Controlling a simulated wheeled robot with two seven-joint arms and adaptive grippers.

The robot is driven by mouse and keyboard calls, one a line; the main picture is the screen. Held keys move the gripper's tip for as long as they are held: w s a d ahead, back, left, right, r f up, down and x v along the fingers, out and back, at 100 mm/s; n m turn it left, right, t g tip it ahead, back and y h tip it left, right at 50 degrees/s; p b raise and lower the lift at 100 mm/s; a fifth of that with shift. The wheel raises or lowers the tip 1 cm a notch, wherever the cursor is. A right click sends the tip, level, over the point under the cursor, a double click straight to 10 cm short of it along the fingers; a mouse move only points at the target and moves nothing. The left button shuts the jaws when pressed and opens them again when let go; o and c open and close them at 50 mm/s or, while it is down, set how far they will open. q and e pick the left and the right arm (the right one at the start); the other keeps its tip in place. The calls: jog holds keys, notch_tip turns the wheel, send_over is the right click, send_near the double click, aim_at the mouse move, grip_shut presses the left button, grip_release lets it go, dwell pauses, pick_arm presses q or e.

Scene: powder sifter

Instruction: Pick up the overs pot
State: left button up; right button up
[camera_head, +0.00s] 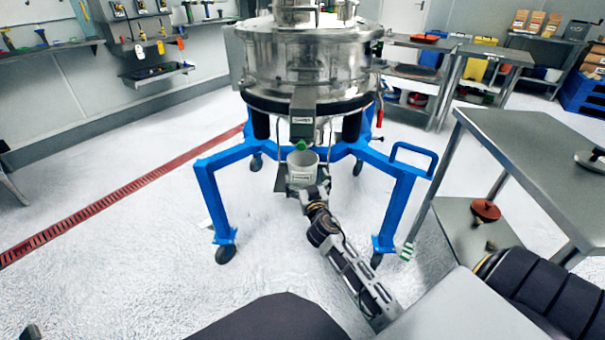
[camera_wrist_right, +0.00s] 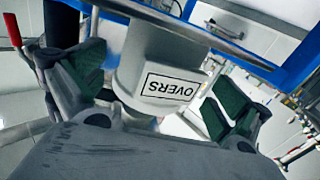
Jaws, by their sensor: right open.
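The overs pot (camera_head: 302,167) is a small white-grey bucket below the steel sifter's front outlet (camera_head: 302,146), inside the blue frame. My right gripper (camera_head: 311,189) reaches in from the front, just below and in front of the pot. In the right wrist view, the pot (camera_wrist_right: 168,78) appears upside down with its "OVERS" label facing me. The open fingers (camera_wrist_right: 155,90), with green pads, lie on either side of it, with a visible gap at the right finger. The left finger's gap is hard to judge. My left gripper is not clearly visible.
The sifter's blue wheeled frame (camera_head: 213,200) has legs on both sides of my right arm. A steel table (camera_head: 520,150) with a lower shelf stands at the right. A brush (camera_head: 485,211) shows over that shelf. Open floor (camera_head: 130,250) lies at the left.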

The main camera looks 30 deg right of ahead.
aim_at(301, 161)
pick_arm(q)
jog(key=shift+r, duration=0.1)
pick_arm(e)
jog(key=shift+w, duration=0.1)
jog(key=shift+w, duration=0.15)
jog(key=shift+w+d, duration=0.3)
jog(key=shift+w, duration=0.15)
jog(key=shift+b+x, duration=0.4)
jog(key=shift+x, duration=0.55)
jog(key=shift+w+d, duration=0.2)
jog(key=shift+w, duration=0.35)
jog(key=shift+w+d, duration=0.15)
jog(key=shift+w, duration=0.1)
pick_arm(q)
jog(key=shift+s+d+f, duration=0.15)
jog(key=shift+f, duration=0.8)
